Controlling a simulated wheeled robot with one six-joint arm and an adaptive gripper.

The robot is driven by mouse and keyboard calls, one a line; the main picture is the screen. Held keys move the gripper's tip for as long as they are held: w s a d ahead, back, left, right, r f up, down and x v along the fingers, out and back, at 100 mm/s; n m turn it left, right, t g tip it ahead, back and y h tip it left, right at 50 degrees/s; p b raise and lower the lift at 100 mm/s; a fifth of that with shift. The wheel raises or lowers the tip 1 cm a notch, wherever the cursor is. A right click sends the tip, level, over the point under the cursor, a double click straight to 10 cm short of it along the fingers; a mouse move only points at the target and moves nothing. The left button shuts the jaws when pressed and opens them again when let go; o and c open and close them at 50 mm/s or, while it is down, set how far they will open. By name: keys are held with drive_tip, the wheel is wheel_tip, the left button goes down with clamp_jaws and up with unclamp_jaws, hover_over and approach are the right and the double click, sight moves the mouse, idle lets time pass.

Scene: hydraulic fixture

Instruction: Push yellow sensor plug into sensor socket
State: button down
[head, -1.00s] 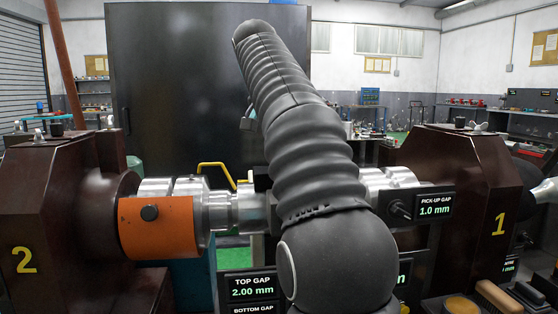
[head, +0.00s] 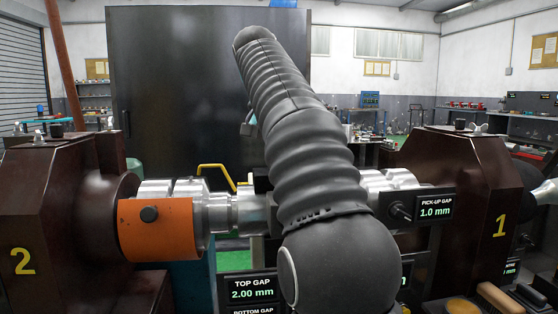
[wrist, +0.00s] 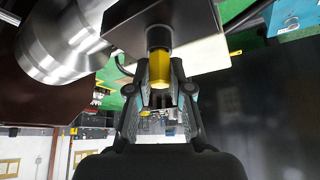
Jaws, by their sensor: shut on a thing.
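In the wrist view my gripper (wrist: 159,80) is shut on the yellow sensor plug (wrist: 158,68), with one finger on each side of it. The plug's far end lines up with a short grey cylindrical part (wrist: 158,38), which seems to be the sensor socket, at a dark block (wrist: 125,28). The two appear to meet, but I cannot tell how deep the plug sits. In the head view my own arm hides the gripper, the plug and the socket.
A shiny metal shaft (wrist: 65,45) lies close beside the block. In the head view, an orange band (head: 160,230) wraps the shaft near housing 2 (head: 55,225). Housing 1 (head: 480,190) stands right, near the pick-up gap display (head: 434,207) reading 1.0 mm.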

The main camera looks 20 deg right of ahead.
drive_tip(key=shift+f, duration=0.1)
drive_tip(key=c, duration=1)
unclamp_jaws()
drive_tip(key=shift+v, duration=3.7)
